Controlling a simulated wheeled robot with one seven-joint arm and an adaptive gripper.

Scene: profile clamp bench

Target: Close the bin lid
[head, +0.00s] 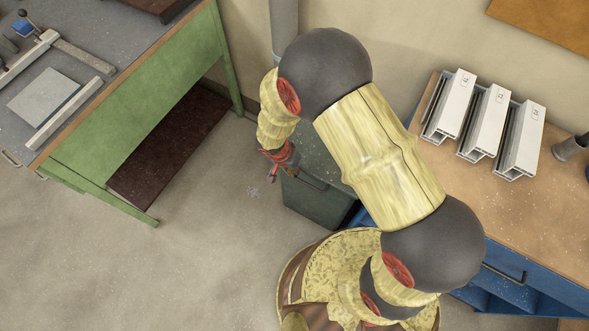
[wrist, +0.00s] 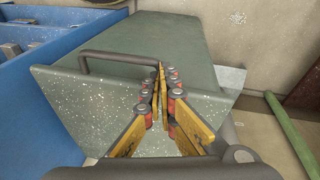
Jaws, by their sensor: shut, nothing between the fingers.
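The grey-green bin (head: 312,204) stands on the floor between the two benches, partly hidden behind my arm. Its lid (wrist: 170,32) fills the upper middle of the wrist view and lies down over the bin's top; I cannot tell whether a small gap is left. A dark bar handle (wrist: 110,58) runs along the lid's front edge. My gripper (wrist: 161,66) is shut and empty, with its fingertips at the right end of the handle. I cannot tell whether they touch it. In the head view my gripper (head: 273,174) is beside the bin's left front.
A blue drawer cabinet (head: 540,290) with a wooden top stands right of the bin and holds several white profiles (head: 487,122). A green bench (head: 130,120) stands at the left. A grey pipe (head: 284,25) runs up the wall behind. The floor between is clear.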

